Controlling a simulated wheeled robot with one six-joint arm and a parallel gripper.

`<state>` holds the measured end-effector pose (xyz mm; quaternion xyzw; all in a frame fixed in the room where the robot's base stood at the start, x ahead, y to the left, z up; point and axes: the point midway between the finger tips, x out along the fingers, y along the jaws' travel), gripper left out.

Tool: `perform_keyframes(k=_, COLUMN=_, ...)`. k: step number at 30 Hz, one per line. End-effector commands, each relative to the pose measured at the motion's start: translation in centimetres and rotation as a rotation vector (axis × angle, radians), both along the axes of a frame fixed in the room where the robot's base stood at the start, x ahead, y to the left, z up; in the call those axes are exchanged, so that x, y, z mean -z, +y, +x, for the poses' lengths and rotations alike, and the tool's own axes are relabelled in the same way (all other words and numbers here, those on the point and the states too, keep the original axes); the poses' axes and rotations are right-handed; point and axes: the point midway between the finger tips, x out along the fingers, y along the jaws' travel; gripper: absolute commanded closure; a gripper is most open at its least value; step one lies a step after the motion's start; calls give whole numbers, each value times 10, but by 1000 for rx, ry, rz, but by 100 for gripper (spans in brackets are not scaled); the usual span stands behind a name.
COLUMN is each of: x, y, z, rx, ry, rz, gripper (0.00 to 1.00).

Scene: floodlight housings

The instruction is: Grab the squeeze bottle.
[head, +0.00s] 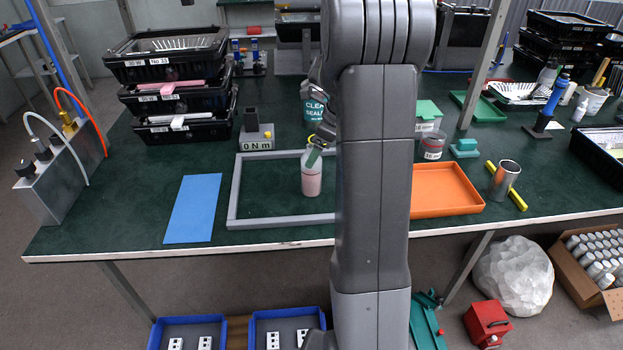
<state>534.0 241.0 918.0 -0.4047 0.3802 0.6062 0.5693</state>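A squeeze bottle (312,180), translucent with pinkish contents and a green top, stands upright on the dark green table, inside a grey rectangular frame (233,192). My gripper (321,138) is just above and behind the bottle's top, largely hidden by my own arm. I cannot tell whether its fingers touch the bottle or how far apart they are. The right part of the frame is hidden by my arm.
A blue mat (193,208) lies left of the frame and an orange tray (445,190) right of my arm. A teal "CLEAN SEALS" tub (314,110) and a "0 Nm" gauge block (257,137) stand behind. Stacked black bins (178,98) fill the back left.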

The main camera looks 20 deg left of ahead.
Motion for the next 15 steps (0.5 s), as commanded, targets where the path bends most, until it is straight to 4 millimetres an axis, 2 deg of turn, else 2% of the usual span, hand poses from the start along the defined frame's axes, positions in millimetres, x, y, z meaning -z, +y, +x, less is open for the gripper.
perform_keyframes(k=3, x=20, y=5, z=-3, rx=-1, ry=6, rz=-2, gripper=21)
perform_keyframes(k=7, x=37, y=11, z=-3, rx=-1, ry=4, rz=-1, gripper=21)
perform_keyframes(k=15, x=44, y=15, z=-3, rx=1, ry=1, rz=0, gripper=21)
